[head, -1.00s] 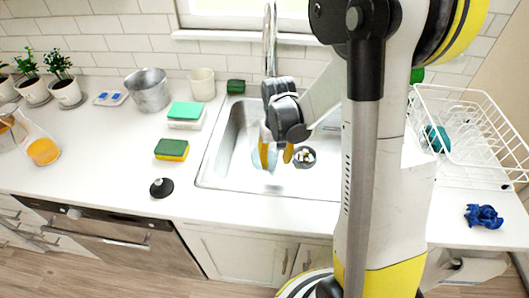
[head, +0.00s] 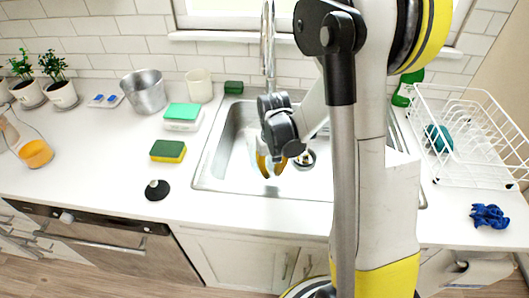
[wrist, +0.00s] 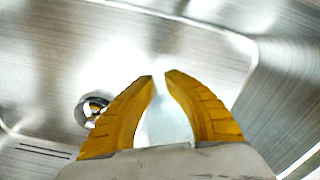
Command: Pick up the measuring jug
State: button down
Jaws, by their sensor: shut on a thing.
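My gripper (head: 270,167) hangs over the sink basin, with its yellow fingers pointing down. In the wrist view my gripper (wrist: 159,76) has its two fingers close together around a pale, see-through thing. This looks like the measuring jug (wrist: 165,125), but its outline is faint and mostly hidden by the fingers and palm. In the head view a pale, clear patch of the jug (head: 253,150) shows just left of the fingers. I cannot tell whether it touches the basin floor.
The sink (head: 215,170) has a drain (head: 305,160) right of the gripper and a tall faucet (head: 268,45) behind. Sponges (head: 168,151), a metal pot (head: 145,92) and a glass carafe (head: 36,153) stand left. A white dish rack (head: 470,140) stands right.

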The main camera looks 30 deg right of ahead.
jog(key=shift+r, duration=0.1)
jog(key=shift+r+p, duration=0.65)
jog(key=shift+r, duration=0.45)
jog(key=shift+r+p, duration=0.5)
jog(key=shift+r, duration=0.45)
jog(key=s+d+r+p, duration=0.3)
jog(key=d+r, duration=0.3)
jog(key=d, duration=0.5)
jog(key=shift+r+p, duration=0.35)
jog(key=shift+s+d, duration=0.1)
